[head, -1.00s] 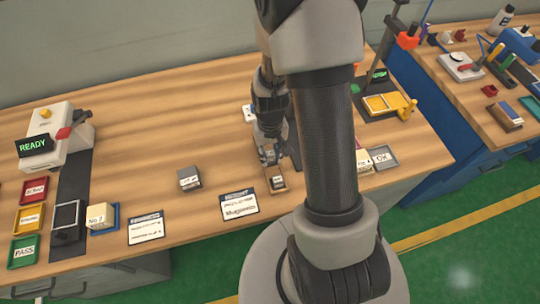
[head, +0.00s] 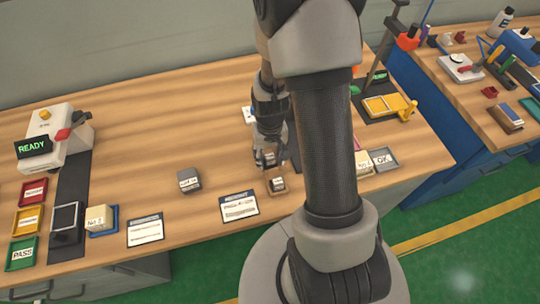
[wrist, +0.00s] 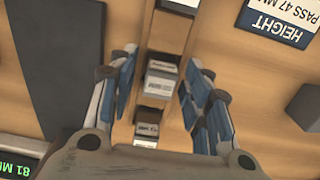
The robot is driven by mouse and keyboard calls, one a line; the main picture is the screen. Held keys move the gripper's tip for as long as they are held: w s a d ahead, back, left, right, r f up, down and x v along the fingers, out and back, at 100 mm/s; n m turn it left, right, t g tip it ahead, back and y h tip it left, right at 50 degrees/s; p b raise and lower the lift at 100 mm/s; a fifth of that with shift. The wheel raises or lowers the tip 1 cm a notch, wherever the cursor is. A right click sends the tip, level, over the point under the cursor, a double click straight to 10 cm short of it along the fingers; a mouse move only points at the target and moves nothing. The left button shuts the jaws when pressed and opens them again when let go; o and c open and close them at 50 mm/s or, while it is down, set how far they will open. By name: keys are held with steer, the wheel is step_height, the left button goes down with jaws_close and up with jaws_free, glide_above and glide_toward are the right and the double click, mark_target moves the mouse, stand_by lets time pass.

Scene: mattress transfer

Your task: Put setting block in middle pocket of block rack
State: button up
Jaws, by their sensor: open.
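The wooden block rack (head: 277,192) stands near the front edge of the table, beside my column. In the wrist view the rack (wrist: 169,35) runs as a narrow strip from top to bottom between my fingers. A small block with a pale printed label (wrist: 161,83), likely the setting block, sits in the rack between the fingertips. Another labelled block (wrist: 148,122) sits in a pocket closer to my palm. My gripper (wrist: 160,75) is open, with blue pads on both sides of the first block and gaps visible. In the head view my gripper (head: 268,162) is just behind the rack.
A grey block (head: 188,180) stands on open table left of the rack. Two printed cards, one being the height card (head: 239,206), lie near the front edge. A pale block on a blue tray (head: 100,219) is farther left. A grey tray (head: 384,160) lies right of my column.

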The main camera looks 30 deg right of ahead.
step_height(320, 180, up, 12)
steer(key=r+p, duration=0.1)
steer(key=p, duration=0.4)
step_height(320, 180, up, 14)
steer(key=n+t, duration=0.2)
glide_above(270, 156)
steer(key=s+a, duration=0.4)
steer(key=a, duration=0.2)
steer(key=s+a+r+t, duration=0.1)
steer(key=s+a+r, duration=0.1)
steer(key=s+r, duration=0.1)
steer(key=s+a+r+n+t, duration=0.1)
steer(key=s+a+r, duration=0.1)
steer(key=s+r, duration=0.2)
steer(key=s, duration=0.2)
steer(key=shift+s+a+r+t, duration=0.2)
steer(key=shift+s+a+t, duration=0.1)
steer(key=shift+a, duration=0.05)
steer(key=shift+d, duration=0.1)
